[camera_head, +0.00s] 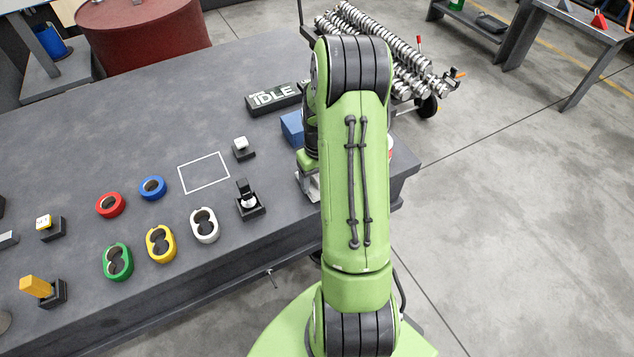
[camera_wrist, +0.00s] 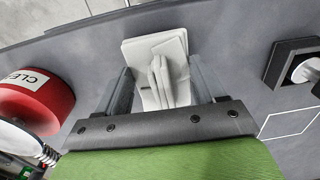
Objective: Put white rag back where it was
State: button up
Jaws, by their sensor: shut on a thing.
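The white rag (camera_wrist: 157,66) is a folded, creased cloth between the two fingers of my gripper (camera_wrist: 160,80) in the wrist view. My gripper is shut on it, over the dark grey table. Whether the rag's underside touches the table cannot be told. In the head view my green arm covers most of the gripper and the rag, near the table's right end. A white outlined square (camera_head: 203,173) is bare on the table, left of my arm; part of an outline also shows at the right of the wrist view (camera_wrist: 287,122).
A red can (camera_wrist: 36,98) with a white label stands left of my gripper in the wrist view. A black block with a white knob (camera_head: 249,202) and a blue box (camera_head: 292,129) are near my arm. Coloured ring holders (camera_head: 161,243) stand farther left. The table's front edge is close.

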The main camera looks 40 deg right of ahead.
jog(key=shift+f, duration=0.55)
jog(key=o, duration=1.4)
notch_tip(320, 180, up, 12)
jog(key=p, duration=0.4)
jog(key=s+a+r+n+t+h, duration=0.1)
jog(key=s+a+r+t, duration=0.1)
jog(key=a+r, duration=1)
jog(key=s+a+r+n+t, duration=0.2)
jog(key=s+a+r+t, duration=0.1)
jog(key=s+a, duration=0.7)
jog(key=shift+s+a+r+t+y, duration=0.35)
jog(key=shift+s+r, duration=0.4)
jog(key=shift+s, duration=0.3)
